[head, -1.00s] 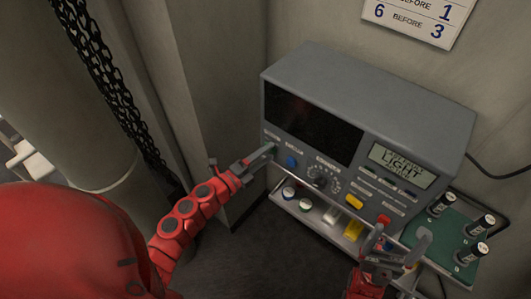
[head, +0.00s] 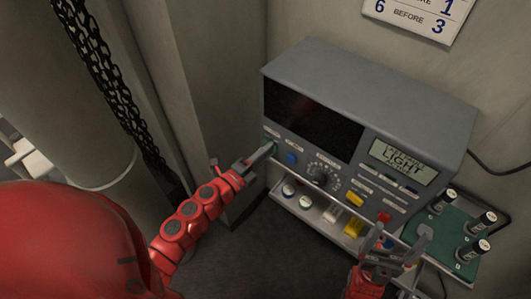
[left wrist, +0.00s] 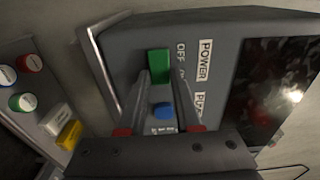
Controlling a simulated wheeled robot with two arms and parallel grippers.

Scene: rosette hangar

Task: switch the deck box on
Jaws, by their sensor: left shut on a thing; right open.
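The deck box (head: 370,90) is a large grey unit with a dark screen and a lit display (head: 403,160) whose large word is LIGHT. My left gripper (head: 269,148) is at the left end of its front panel. In the left wrist view, the left gripper (left wrist: 165,80) has its two fingers on either side of the green power switch (left wrist: 159,64), shut on it. OFF and POWER labels sit beside the switch; another label is partly hidden by a finger. I cannot tell the switch's position. My right gripper (head: 398,238) is open and empty at the box's lower right.
A blue button (head: 291,158) and a dark knob (head: 318,174) are right of the switch. A shelf below holds round and yellow buttons (head: 353,226). A green board (head: 454,236) with black cylinders stands at right. A chain (head: 105,80) hangs at left.

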